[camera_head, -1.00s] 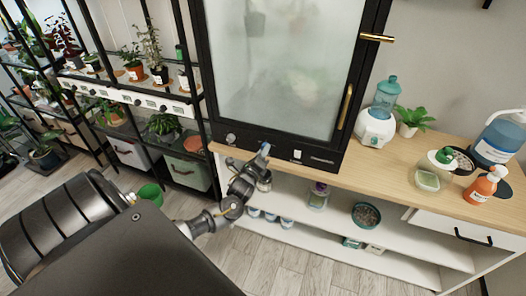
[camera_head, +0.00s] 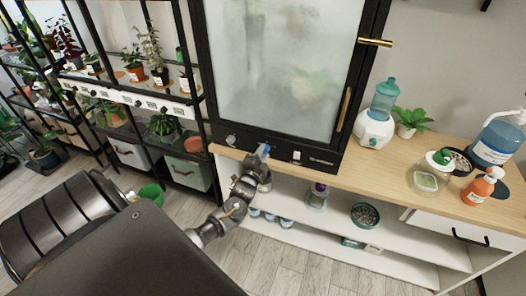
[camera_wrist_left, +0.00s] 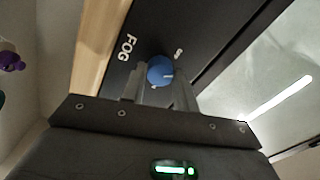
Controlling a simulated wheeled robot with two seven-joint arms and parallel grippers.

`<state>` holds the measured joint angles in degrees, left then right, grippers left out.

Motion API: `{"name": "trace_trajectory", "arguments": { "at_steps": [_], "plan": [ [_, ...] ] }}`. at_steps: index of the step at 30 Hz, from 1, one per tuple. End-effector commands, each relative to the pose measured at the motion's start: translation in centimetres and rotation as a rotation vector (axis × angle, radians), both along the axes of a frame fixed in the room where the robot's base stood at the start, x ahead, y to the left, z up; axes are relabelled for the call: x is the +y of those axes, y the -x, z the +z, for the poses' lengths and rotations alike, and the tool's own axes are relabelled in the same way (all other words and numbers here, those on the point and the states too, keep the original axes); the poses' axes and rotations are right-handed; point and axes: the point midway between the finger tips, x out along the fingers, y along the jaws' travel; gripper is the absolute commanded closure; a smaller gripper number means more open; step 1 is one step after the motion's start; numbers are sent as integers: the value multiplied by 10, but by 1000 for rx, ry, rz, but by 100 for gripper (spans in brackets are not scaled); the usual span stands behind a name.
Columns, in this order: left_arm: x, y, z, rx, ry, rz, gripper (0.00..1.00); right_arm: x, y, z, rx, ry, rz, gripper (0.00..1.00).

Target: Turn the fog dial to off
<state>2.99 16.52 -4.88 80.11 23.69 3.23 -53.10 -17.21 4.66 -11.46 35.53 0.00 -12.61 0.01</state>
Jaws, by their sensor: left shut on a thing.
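The fog dial (camera_wrist_left: 160,70) is a round blue knob with a light pointer line on the black base panel of the glass cabinet. The word FOG is printed beside it in the left wrist view. The dial also shows in the head view (camera_head: 263,150), at the panel's lower front. My left gripper (camera_wrist_left: 159,82) has a finger on each side of the dial and is shut on it; in the head view it reaches up to the panel from below (camera_head: 260,160). My right gripper is not in view.
The glass cabinet (camera_head: 275,70) is hazy inside and stands on a wooden counter (camera_head: 390,185). A silver knob (camera_head: 231,139) and white switch (camera_head: 297,155) flank the dial. A humidifier (camera_head: 374,128), orange bottle (camera_head: 482,186) and blue jug (camera_head: 494,145) stand right. Shelves lie below.

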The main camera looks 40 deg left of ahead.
Motion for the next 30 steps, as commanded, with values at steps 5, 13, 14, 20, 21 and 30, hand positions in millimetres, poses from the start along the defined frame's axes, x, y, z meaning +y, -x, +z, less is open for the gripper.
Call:
{"name": "trace_trajectory", "arguments": {
  "at_steps": [5,13,14,20,21,30],
  "plan": [
    [-1,0,0,-55,158,1,93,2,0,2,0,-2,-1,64],
    [-1,0,1,-133,380,0,93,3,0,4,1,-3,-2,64],
    [-1,0,1,-141,401,0,93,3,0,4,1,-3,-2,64],
    [-1,-1,1,-183,522,0,93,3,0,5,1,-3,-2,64],
    [-1,-1,1,-189,541,0,93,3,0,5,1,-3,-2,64],
    [-1,-1,1,-219,626,0,93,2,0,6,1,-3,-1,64]
  ]
}}
